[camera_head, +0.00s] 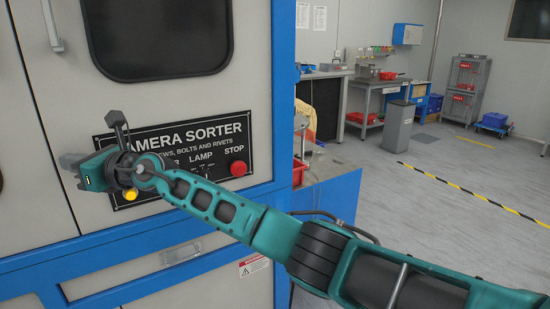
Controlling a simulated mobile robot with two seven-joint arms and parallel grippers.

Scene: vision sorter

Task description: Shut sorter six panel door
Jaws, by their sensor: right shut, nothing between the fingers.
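The sorter's pale grey front (225,100), framed in blue, fills the left half of the head view. A dark window sits in its upper panel, with a bar handle (52,25) at that panel's left. A seam runs down left of the handle. I cannot tell which panel is number six, or whether any panel stands slightly ajar. My right gripper (70,160) is shut and empty in front of the panel, left of the black "CAMERA SORTER" plate (225,130). Whether it touches the panel is unclear. My arm hides part of the plate. My left gripper is not in view.
A red stop button (239,169) and a yellow button (131,194) are close to my arm. A lower panel has a recessed handle (181,252). Right of the sorter are a grey bin (399,127), workbenches and open floor with a yellow-black line (470,193).

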